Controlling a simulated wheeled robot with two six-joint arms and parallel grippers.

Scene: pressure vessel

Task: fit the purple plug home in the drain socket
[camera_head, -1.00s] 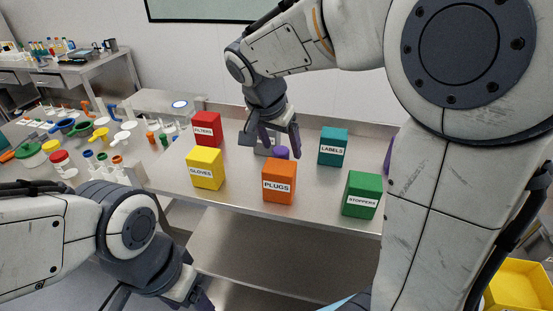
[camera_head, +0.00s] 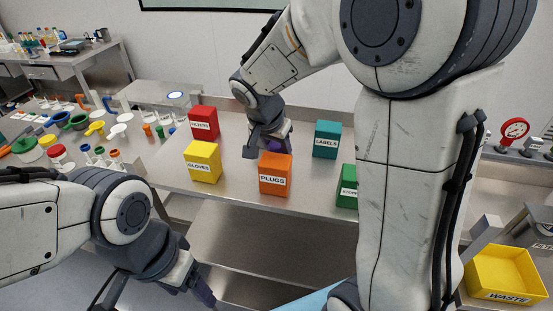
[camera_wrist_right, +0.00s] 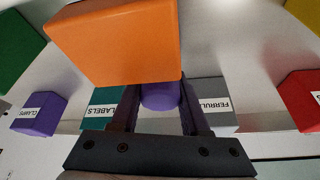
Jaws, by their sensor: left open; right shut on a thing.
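The purple plug (camera_wrist_right: 160,96) is held between the fingers of my right gripper (camera_wrist_right: 160,112) in the right wrist view. In the head view my right gripper (camera_head: 272,142) is low over the bench, behind the orange PLUGS box, and mostly hides the plug. My left gripper (camera_head: 203,289) is at the lower left of the head view, in front of the bench; it is open and apart from everything. I cannot make out the drain socket in either view.
The orange PLUGS box (camera_head: 275,174) stands right in front of my right gripper. Red (camera_head: 203,123), yellow (camera_head: 203,161), teal (camera_head: 327,139) and green (camera_head: 347,186) boxes stand around it. A red gauge (camera_head: 514,131) and a yellow WASTE bin (camera_head: 506,276) are at the right.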

